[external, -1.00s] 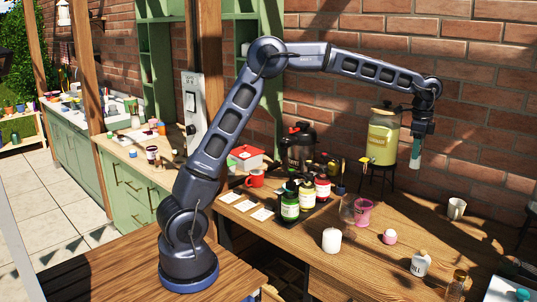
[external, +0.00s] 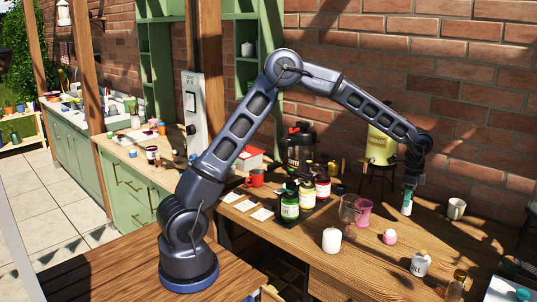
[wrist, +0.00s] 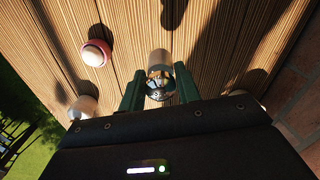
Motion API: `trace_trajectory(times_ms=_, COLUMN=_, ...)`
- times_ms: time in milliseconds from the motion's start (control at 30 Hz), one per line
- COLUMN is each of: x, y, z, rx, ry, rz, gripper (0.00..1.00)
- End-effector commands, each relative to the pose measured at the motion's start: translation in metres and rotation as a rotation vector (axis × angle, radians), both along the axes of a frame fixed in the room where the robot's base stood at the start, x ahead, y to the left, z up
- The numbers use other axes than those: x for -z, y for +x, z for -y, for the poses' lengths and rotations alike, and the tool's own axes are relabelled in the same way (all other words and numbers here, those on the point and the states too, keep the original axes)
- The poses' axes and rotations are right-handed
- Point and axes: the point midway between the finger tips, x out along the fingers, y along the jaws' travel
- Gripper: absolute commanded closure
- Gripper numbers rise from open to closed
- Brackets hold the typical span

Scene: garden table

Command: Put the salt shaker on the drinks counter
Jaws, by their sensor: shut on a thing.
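My gripper (external: 409,193) is shut on the salt shaker (external: 406,208), a small pale cylinder. My gripper points down over the right part of the wooden drinks counter (external: 385,262), left of a white mug and in front of the drink dispenser. The shaker's lower end is at or just above the counter top; I cannot tell whether it touches. In the wrist view the shaker's shiny metal top (wrist: 158,86) lies between my two dark green fingers (wrist: 159,95). My fingers hide part of its sides.
The white mug (external: 456,208) stands to the right and a pink-and-white pot (external: 389,237) to the left front. A pink jar (external: 363,213), white candle (external: 331,240), labelled white jar (external: 420,263) and yellow dispenser (external: 381,143) stand around. Bare wood lies between them.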

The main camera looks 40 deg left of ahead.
Motion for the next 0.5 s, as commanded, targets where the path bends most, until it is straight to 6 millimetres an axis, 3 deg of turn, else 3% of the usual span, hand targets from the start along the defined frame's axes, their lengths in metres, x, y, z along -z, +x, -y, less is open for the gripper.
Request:
trace_trajectory(times_ms=267, x=0.018, y=0.0, z=0.0, rx=0.001, ry=0.001, rz=0.0, gripper=0.96)
trace_trajectory(times_ms=500, x=0.048, y=0.0, z=0.0, rx=0.0, ry=0.0, rz=-0.001, gripper=0.96)
